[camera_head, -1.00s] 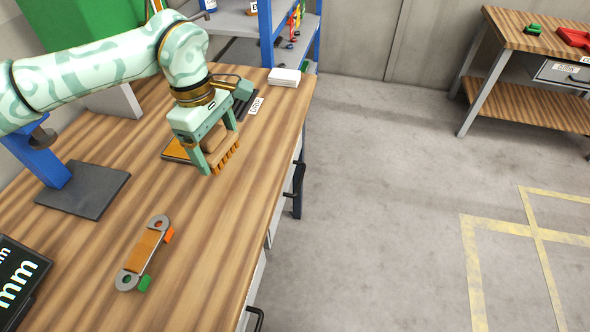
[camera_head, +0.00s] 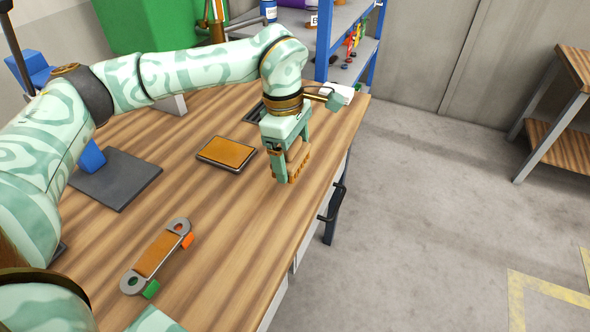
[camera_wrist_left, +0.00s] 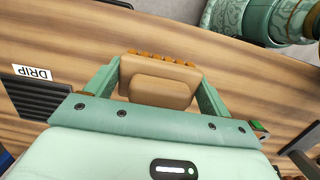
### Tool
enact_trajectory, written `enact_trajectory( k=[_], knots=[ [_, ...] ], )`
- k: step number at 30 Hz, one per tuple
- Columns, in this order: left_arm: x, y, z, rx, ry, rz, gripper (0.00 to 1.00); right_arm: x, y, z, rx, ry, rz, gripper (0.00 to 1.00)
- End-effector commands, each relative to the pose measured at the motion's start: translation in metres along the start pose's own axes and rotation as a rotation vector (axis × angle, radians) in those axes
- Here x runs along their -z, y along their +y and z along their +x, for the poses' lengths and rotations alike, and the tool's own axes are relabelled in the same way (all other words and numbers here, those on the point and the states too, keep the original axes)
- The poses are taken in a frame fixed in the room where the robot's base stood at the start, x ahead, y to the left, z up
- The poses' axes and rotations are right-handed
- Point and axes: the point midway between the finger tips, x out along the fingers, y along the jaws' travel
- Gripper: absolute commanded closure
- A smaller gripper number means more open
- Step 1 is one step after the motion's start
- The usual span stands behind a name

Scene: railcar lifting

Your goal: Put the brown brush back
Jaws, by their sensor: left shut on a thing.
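The brown brush (camera_head: 301,163), a light brown block with a row of darker tufts, is in my left gripper (camera_head: 291,165). The gripper is shut on it, over the table near its right edge. In the left wrist view the brush (camera_wrist_left: 158,88) sits between the two mint fingers (camera_wrist_left: 160,85), its tufts toward the top. I cannot tell how high it is above the wood. A black-framed tray with an orange pad (camera_head: 227,152) lies to its left on the table. My right gripper is not in view.
A grey link with an orange middle (camera_head: 157,254) lies at the table's front. A dark stand (camera_head: 117,180) is at the left. A dark ribbed mat (camera_wrist_left: 38,100) with a DRIP label (camera_wrist_left: 32,73) lies near the arm. Bare wood lies between the link and the gripper.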

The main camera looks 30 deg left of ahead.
Motion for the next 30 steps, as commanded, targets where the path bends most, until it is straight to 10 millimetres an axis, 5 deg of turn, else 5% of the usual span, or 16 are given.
enact_trajectory(
  k=[6,11,17,28,29,30],
  knots=[
    [0.013,0.023,0.03,0.001,0.0,0.0,0.37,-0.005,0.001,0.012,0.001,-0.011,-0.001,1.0],
    [0.017,0.03,0.039,-0.001,0.0,0.0,0.37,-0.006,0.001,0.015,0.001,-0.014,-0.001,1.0],
    [0.022,0.032,0.072,0.003,0.0,0.002,0.37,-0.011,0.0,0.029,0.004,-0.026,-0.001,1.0],
    [0.023,0.032,0.073,-0.001,0.0,0.002,0.37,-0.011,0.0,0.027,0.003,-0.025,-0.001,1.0],
    [0.023,0.032,0.073,-0.002,0.0,0.002,0.13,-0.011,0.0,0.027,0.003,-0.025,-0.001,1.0],
    [0.023,0.032,0.073,-0.002,0.0,0.002,0.02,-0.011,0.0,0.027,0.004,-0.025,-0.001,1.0]
  ],
)
